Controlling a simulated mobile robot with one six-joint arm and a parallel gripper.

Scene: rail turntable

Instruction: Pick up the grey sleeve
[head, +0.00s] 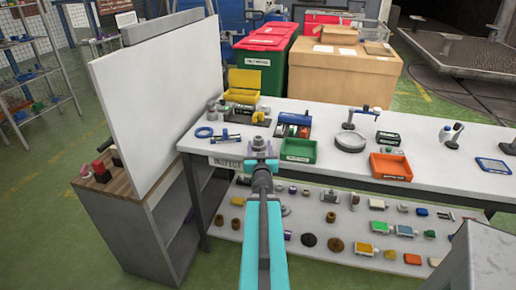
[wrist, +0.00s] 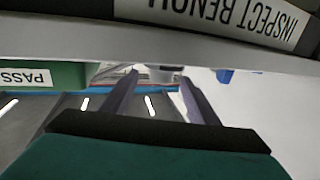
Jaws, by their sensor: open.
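A small grey round part (head: 258,142), which looks like the grey sleeve, stands on the white bench near its front edge, just beyond my gripper (head: 262,162). Its lower part is hidden by the gripper, and I cannot tell whether they touch. In the wrist view, my gripper (wrist: 159,78) has its two dark fingers spread apart with nothing clearly held between them. I cannot make out the sleeve clearly in that view. Other small grey parts (head: 212,112) stand further left on the bench.
A white panel (head: 150,90) stands left. The lower shelf holds several parts.

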